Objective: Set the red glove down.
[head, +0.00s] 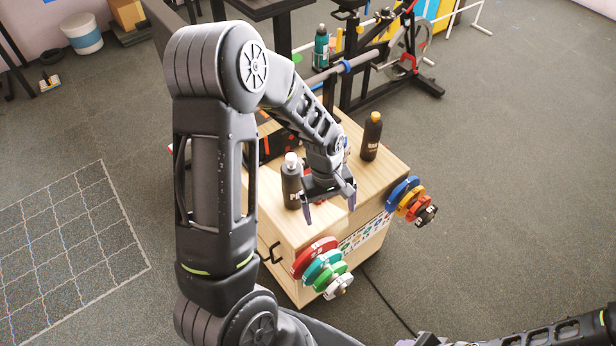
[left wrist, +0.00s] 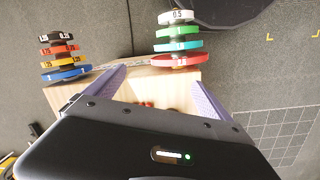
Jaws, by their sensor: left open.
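My left gripper (head: 330,206) is open above the front part of the wooden box top (head: 352,182), pointing down. In the left wrist view its two pale purple fingers (left wrist: 157,80) stand wide apart with nothing held between their tips. I cannot make out a red glove clearly in either view. Small red patches (left wrist: 147,104) show on the wood just past the gripper body in the left wrist view. Most of whatever they belong to is hidden, so I cannot tell if they are the glove. My right arm's end (head: 432,340) is cut off at the bottom edge.
A dark bottle with a white cap (head: 292,180) stands close left of my left gripper. Another dark bottle (head: 371,137) stands at the back right of the top. Coloured weight plates hang on pegs at the front left (head: 316,258) and right (head: 402,197). Exercise equipment stands behind.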

